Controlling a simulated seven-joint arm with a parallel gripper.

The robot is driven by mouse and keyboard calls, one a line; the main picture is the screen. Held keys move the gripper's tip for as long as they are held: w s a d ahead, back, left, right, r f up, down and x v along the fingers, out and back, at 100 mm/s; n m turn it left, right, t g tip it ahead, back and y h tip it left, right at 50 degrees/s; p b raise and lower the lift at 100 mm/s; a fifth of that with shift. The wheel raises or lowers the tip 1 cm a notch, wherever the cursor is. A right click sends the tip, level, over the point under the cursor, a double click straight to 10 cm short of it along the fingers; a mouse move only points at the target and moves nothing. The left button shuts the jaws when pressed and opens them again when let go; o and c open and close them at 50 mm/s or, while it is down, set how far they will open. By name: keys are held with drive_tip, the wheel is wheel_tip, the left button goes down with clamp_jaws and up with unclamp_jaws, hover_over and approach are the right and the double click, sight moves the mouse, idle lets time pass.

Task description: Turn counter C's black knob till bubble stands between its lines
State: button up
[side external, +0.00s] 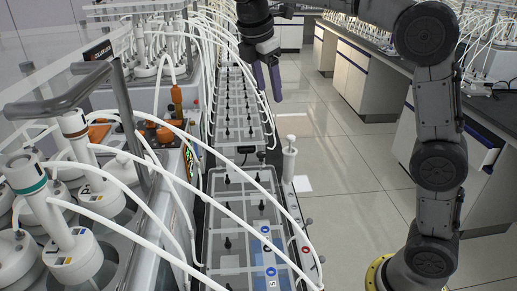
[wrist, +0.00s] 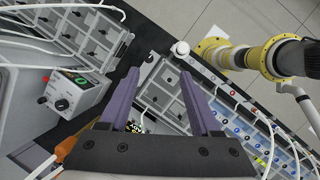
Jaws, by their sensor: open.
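Long clear-lidded grey counter trays with black knobs run down the middle of the side view; the near tray (side external: 238,210) has several upright black knobs, one of them a black knob (side external: 228,243). I cannot tell which part is counter C, and the bubble and its lines are too small to make out. The tray also shows in the wrist view (wrist: 165,90), partly hidden by my fingers. My gripper (side external: 268,88) hangs above the far tray's right edge in the side view. Its purple fingers are apart and empty in the wrist view (wrist: 160,78).
White tubes (side external: 170,115) arch over the trays. A white plunger-like cylinder (side external: 289,160) stands at the near tray's right. A control box (wrist: 75,95) with a green display and dark knob stands left in the wrist view. Reactor vessels (side external: 75,250) fill the left; the floor (side external: 340,150) is clear.

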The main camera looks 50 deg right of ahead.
drive_tip(key=w+a+f+g, duration=0.1)
drive_tip(key=w+a+f, duration=0.1)
drive_tip(key=w+f, duration=0.45)
approach(261, 153)
drive_tip(key=shift+n, duration=0.4)
drive_tip(key=x, duration=0.8)
drive_tip(key=shift+w, duration=0.1)
clamp_jaws()
